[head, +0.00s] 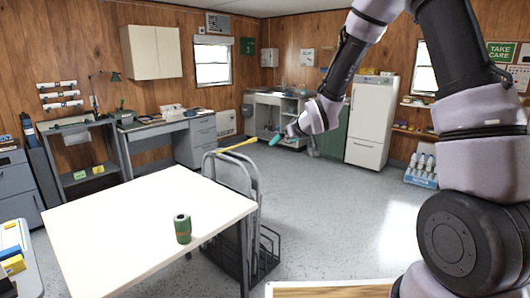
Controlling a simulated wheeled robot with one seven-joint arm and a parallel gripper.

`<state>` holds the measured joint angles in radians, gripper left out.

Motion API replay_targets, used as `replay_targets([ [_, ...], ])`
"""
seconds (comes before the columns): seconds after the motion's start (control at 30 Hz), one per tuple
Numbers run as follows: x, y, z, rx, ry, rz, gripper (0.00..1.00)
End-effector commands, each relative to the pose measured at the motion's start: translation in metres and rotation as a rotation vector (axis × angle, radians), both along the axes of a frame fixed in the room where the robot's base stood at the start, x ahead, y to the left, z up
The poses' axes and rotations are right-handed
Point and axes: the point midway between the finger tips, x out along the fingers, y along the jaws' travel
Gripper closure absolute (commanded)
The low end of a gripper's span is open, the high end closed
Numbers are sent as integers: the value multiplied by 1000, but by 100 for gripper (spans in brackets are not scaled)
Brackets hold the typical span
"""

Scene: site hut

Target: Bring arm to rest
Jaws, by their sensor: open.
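A hand truck (258,200) with a yellow bar (232,147) stands beside the table's right edge, left of my gripper. A wooden-topped surface (330,290) is at the bottom. A white fridge (372,120) stands at the back. The grey floor (330,210) is clear at centre right.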

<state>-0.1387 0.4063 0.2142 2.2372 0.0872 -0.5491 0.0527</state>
Motion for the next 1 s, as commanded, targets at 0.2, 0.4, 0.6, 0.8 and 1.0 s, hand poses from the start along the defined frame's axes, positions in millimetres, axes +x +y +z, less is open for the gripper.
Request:
replay_targets([
  [0.2, -44, -69, 82, 3, 94, -171, 0],
  [0.4, -110, -121, 137, 52, 196, -322, 0],
  [0.6, -193, -157, 174, 142, 303, -455, 0],
  [0.8, -275, -173, 192, 256, 404, -547, 0],
  [1.0, -321, -176, 195, 327, 468, -584, 0],
])
